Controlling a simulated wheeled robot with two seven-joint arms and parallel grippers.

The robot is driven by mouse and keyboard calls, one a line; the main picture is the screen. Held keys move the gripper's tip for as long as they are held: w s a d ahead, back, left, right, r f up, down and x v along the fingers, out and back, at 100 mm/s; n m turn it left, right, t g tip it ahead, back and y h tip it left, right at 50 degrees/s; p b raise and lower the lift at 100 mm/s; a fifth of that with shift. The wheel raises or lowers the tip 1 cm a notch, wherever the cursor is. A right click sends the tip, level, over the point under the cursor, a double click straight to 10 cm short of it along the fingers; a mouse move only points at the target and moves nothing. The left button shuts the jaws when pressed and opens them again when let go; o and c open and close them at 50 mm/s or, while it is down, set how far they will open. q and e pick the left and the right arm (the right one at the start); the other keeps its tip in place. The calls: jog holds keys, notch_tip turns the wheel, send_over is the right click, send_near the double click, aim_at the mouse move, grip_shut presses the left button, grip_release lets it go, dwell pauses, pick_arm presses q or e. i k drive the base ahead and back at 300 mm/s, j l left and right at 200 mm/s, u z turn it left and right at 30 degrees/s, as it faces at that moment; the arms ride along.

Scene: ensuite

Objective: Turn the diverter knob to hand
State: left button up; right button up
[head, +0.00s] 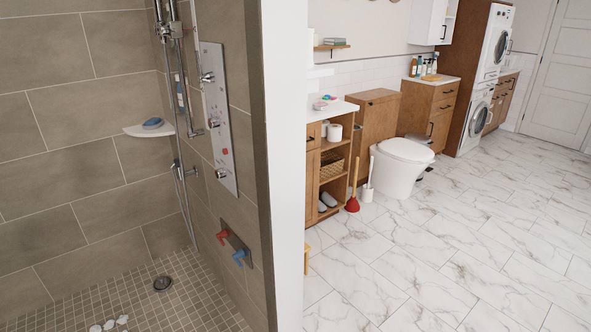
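A tall metal shower panel (220,110) is on the right wall of the tiled shower. It carries an upper knob (207,78), a middle fitting (213,123) and a lower knob (221,173). I cannot tell for sure which one is the diverter knob, and their markings are too small to read. Below the panel, a separate dark plate (237,246) holds a red handle (222,237) and a blue handle (239,257). Neither of my grippers is in view, and nothing is touching the panel.
A white partition edge (283,170) divides the shower from the room. A shower rail with hose (180,150) runs left of the panel, near a corner shelf (148,130). The shower floor has a drain (162,284) and small white objects (109,323). The marble floor (440,260) is mostly clear.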

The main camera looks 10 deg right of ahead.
aim_at(220, 172)
jog(key=i+j+z, duration=0.45)
jog(key=z, duration=0.25)
jog(key=i+j+z, duration=0.1)
jog(key=j+z, duration=0.25)
jog(key=i+j+z, duration=0.1)
jog(key=j+z, duration=0.65)
jog(key=j, duration=0.15)
